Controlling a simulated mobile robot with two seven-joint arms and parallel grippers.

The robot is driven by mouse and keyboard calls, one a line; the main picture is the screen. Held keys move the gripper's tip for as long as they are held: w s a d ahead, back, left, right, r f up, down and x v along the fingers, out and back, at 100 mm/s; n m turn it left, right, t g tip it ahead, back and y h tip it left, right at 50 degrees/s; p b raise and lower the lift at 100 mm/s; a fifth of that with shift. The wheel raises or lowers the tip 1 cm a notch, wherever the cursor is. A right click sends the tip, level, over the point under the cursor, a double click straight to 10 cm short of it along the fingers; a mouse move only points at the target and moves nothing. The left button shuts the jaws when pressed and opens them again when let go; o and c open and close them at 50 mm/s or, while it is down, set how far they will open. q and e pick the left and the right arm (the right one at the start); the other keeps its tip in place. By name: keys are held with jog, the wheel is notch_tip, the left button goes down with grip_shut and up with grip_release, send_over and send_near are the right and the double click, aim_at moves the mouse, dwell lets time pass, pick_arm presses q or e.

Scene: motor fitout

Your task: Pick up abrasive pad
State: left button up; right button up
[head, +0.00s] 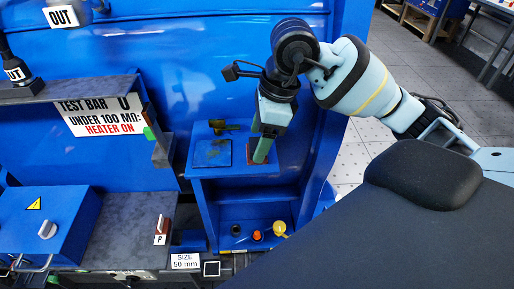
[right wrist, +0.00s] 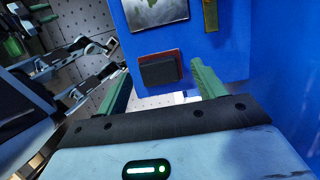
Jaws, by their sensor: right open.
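The abrasive pad appears to be the dark block (right wrist: 160,70) with a reddish edge in the right wrist view. It lies on the blue stand's top (head: 230,171). My right gripper (head: 262,156) points down at the right part of the stand top. Its two green fingers are apart in the right wrist view, with the block beyond and between them. Nothing is held, and I cannot tell the exact height above the pad. My left gripper is not in view.
Small orange (head: 257,235) and yellow (head: 280,229) parts sit in the lower compartment. Blue walls rise behind and right. A grey shelf (head: 77,89) stands left.

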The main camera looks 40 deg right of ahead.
jog(key=shift+a+f, duration=0.1)
jog(key=shift+f, duration=0.25)
jog(key=c, duration=1.1)
jog(key=shift+r, duration=0.1)
